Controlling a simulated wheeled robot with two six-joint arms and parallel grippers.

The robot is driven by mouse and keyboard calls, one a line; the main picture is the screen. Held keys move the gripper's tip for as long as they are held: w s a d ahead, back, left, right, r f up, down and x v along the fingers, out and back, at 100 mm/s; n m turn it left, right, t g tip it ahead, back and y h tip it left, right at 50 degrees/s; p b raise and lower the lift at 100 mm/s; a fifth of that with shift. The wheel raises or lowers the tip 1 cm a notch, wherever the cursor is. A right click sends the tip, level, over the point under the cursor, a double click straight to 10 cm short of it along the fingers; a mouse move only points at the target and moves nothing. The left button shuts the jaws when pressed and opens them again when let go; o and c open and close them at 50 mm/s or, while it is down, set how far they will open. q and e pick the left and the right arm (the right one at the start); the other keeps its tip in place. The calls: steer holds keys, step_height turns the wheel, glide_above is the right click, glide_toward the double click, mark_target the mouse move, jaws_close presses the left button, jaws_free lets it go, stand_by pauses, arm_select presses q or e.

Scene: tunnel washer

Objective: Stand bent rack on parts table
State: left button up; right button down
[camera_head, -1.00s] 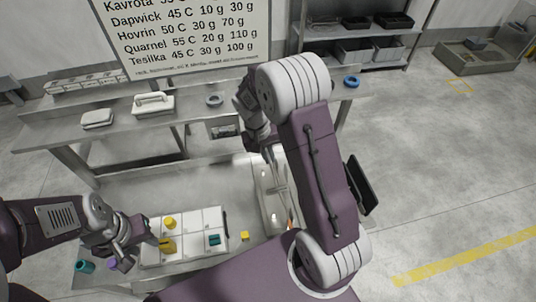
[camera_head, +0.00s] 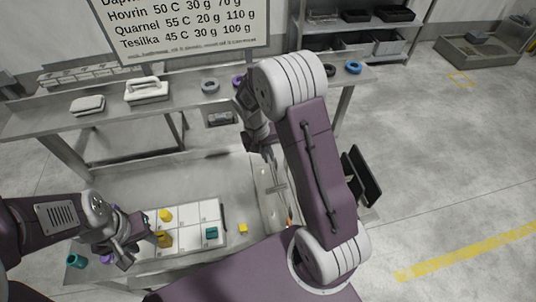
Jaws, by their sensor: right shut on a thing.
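My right gripper (camera_head: 266,152) hangs over the near table's right part, shut on a thin grey wire-like piece (camera_head: 277,182), which looks like the bent rack. The piece points down towards a pale panel or tray (camera_head: 262,197); my arm hides part of it, and I cannot tell whether it touches. My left gripper (camera_head: 146,243) is low at the left, beside a yellow block (camera_head: 164,240) on a white gridded tray (camera_head: 190,213); whether its jaws are open is unclear. A long grey table (camera_head: 40,122) stands behind; which table is the parts table is not marked.
The back table carries a white lidded box (camera_head: 146,90), a flatter white box (camera_head: 88,105), a grey ring (camera_head: 209,86) and a blue ring (camera_head: 353,68). A teal cup (camera_head: 76,261) and a small yellow cube (camera_head: 243,228) are nearer. Floor at right is open.

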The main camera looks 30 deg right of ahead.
steer(key=shift+r, duration=0.15)
steer(key=shift+w, duration=0.1)
steer(key=shift+f+b, duration=0.3)
steer(key=shift+f, duration=0.25)
stand_by(0.4)
steer(key=shift+a+b+x, duration=0.2)
steer(key=shift+b+x, duration=0.65)
steer(key=shift+x, duration=0.2)
steer(key=shift+f, duration=0.4)
steer(key=c, duration=1.6)
jaws_free()
steer(key=shift+c, duration=0.2)
steer(key=shift+o, duration=0.9)
